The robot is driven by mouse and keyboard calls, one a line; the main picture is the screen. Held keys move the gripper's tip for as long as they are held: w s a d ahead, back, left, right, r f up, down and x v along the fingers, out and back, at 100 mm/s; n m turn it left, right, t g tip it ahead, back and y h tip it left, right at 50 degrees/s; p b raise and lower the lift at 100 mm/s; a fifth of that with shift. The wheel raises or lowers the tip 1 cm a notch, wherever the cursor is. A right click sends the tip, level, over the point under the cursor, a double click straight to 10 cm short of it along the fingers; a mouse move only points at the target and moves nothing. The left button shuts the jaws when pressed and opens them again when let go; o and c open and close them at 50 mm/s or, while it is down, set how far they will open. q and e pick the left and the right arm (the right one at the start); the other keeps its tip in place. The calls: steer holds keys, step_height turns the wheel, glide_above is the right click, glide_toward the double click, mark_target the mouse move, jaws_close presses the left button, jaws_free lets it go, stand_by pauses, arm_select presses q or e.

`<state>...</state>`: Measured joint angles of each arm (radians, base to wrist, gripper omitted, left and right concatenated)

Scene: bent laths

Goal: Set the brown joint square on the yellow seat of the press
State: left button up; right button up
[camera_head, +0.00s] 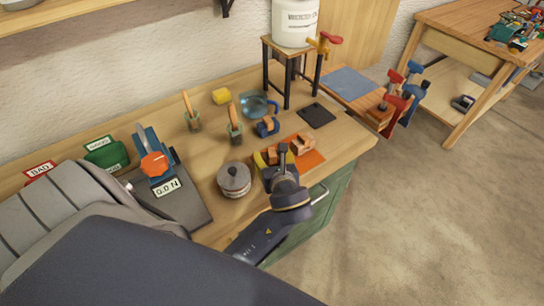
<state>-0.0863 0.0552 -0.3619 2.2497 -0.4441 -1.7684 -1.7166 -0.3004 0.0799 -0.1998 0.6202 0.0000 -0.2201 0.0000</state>
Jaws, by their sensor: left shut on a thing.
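The brown joint (303,143) shows as wooden blocks on both sides of my left gripper's fingers, over the orange mat (312,160). My left gripper (283,148) is shut on it; the fingers hide its middle, and I cannot tell whether it touches the mat. What looks like the press (149,147) is a blue upright with an orange knob and a "0.0 N" display on a dark base, at the left of the bench. I cannot make out its yellow seat. My right gripper is not in view.
A lidded metal pot (234,180) stands between my left gripper and the press. A small stool (288,48) bears a white container.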

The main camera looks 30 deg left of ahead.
arm_select(q)
steer(key=shift+f, duration=0.15)
steer(key=o, duration=1.2)
steer(key=shift+s+d+r, duration=0.1)
steer(key=shift+r, duration=0.1)
steer(key=v, duration=1.1)
steer(key=shift+s+d+r, duration=0.1)
steer(key=shift+s+d, duration=0.1)
steer(key=shift+s, duration=0.05)
